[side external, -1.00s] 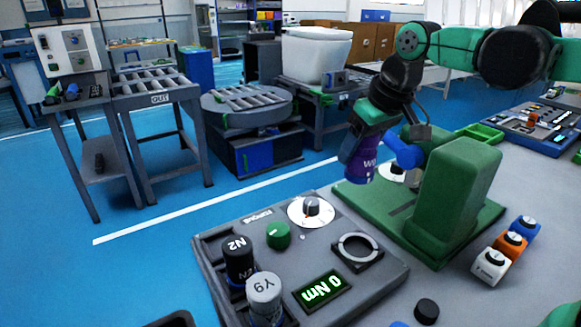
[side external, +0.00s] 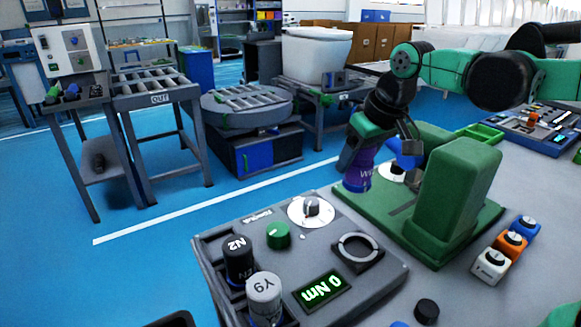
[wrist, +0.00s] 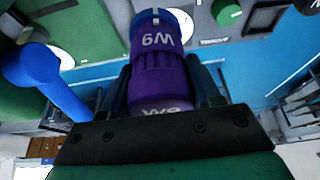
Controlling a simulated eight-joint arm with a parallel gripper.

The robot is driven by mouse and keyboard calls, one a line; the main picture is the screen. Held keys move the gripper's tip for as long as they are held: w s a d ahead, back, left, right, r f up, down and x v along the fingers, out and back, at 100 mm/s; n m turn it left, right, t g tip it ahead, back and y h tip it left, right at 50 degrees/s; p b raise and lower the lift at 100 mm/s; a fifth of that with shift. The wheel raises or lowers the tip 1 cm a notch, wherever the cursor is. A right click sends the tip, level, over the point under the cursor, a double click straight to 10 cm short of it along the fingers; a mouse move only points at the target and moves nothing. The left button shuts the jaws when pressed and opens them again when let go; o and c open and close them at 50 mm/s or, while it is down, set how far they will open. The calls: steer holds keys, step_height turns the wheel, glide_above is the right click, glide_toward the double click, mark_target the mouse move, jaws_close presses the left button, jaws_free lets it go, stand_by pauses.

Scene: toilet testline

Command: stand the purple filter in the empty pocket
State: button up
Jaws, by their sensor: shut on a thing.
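The purple filter (side external: 358,172), marked W9, is held in my gripper (side external: 360,158), which is shut on it. In the side view it hangs roughly upright, in front of the far left corner of the green fixture's base; I cannot tell its height above it. In the wrist view the filter (wrist: 163,75) sits between the two dark fingers (wrist: 165,90), its blue end pointing away. A black filter N2 (side external: 238,258) and a grey filter Y9 (side external: 264,296) stand at the left edge of the grey panel.
The grey panel (side external: 390,283) has a raised ring (side external: 357,250), a green knob (side external: 278,235), a dial (side external: 311,208) and a "0 Nm" display. A green block (side external: 458,195) with a blue handle (side external: 405,155) stands close right of my gripper. Small coloured blocks (side external: 511,243) lie further right.

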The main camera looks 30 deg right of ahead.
steer(key=w+a+f+n, duration=0.1)
steer(key=w+a+f, duration=0.15)
steer(key=a, duration=0.45)
steer(key=w+a+f, duration=0.1)
steer(key=w+a, duration=0.3)
steer(key=a, duration=0.3)
steer(key=w+a+f+n, duration=0.1)
steer(key=w+a+f, duration=0.1)
steer(key=w+a, duration=0.35)
steer(key=shift+y, duration=0.4)
steer(key=shift+s+a+f, duration=0.2)
steer(key=shift+s+f, duration=0.1)
steer(key=shift+f, duration=0.65)
steer(key=shift+s+a+f, duration=0.15)
steer(key=shift+s+f, duration=0.15)
steer(key=shift+f, duration=0.65)
steer(key=shift+s+a+f, duration=0.2)
steer(key=shift+s+f, duration=0.1)
steer(key=shift+f, duration=0.65)
steer(key=shift+f, duration=0.2)
steer(key=o, duration=1.4)
